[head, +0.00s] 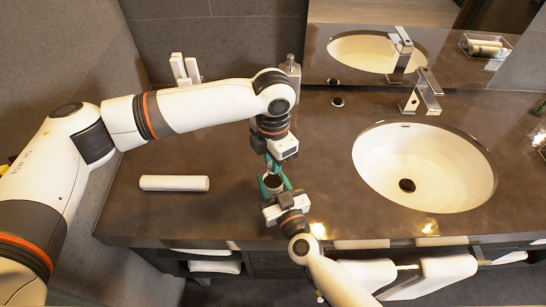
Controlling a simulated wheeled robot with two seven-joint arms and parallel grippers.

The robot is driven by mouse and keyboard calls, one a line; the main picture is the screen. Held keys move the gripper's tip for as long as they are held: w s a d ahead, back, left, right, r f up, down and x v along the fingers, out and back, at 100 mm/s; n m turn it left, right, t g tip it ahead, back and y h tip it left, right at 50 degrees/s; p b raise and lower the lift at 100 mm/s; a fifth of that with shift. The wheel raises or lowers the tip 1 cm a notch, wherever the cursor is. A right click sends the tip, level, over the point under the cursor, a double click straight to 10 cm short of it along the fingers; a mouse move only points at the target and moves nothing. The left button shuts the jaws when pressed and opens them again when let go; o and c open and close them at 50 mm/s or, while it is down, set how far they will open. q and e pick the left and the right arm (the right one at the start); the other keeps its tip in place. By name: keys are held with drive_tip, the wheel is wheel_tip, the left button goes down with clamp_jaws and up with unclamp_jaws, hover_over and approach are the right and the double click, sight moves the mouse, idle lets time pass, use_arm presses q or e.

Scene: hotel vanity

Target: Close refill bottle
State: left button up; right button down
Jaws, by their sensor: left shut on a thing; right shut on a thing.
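The refill bottle (273,182) stands near the front edge of the counter, left of the sink. Its dark round top shows between the grippers; most of its body is hidden. My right gripper (275,186), coming from the front edge, is shut on the bottle with its green fingers on both sides. My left gripper (271,163) points down just above and behind the bottle top. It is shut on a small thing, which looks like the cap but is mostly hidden. I cannot tell whether that thing touches the bottle.
A rolled white towel (174,183) lies to the left on the counter. The sink (424,167) and faucet (424,92) are to the right. A grey dispenser bottle (291,72) and white upright items (185,69) stand at the back. The counter between towel and bottle is clear.

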idle(0.3)
use_arm(q)
drive_tip(key=o, duration=0.9)
drive_tip(key=shift+r, duration=2.25)
drive_tip(key=shift+c, duration=0.2)
